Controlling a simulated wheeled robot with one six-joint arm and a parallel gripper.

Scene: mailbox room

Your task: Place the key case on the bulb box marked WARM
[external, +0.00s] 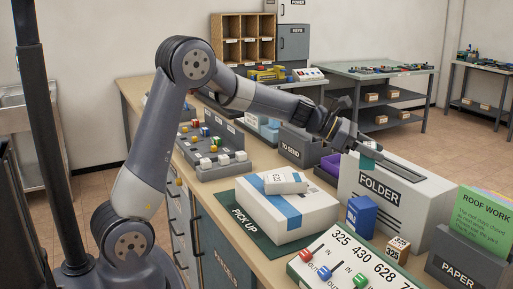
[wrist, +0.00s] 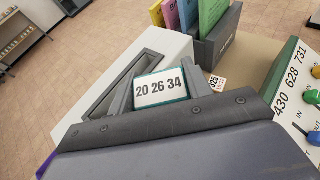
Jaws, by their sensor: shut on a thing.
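My gripper (external: 366,149) is shut on a teal case with a white label reading 20 26 34 (wrist: 160,88). A small part of the case (external: 372,152) shows teal in the external view. My gripper holds it over the top of the white FOLDER box (external: 420,200), close to its slot; I cannot tell whether they touch. In the wrist view the case sits between the two grey fingers, with the slotted box (wrist: 150,48) beyond. The held case may be the key case. I cannot read WARM on any box. A small white carton (external: 284,182) lies on the PICK UP parcel, its print partly legible.
A blue box (external: 361,214) and a small numbered block (external: 397,248) stand in front of the FOLDER box. The PAPER holder (external: 465,262) is at right, the lever panel (external: 345,262) in front. A white parcel (external: 290,212) and TO SEND bin (external: 300,148) are left.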

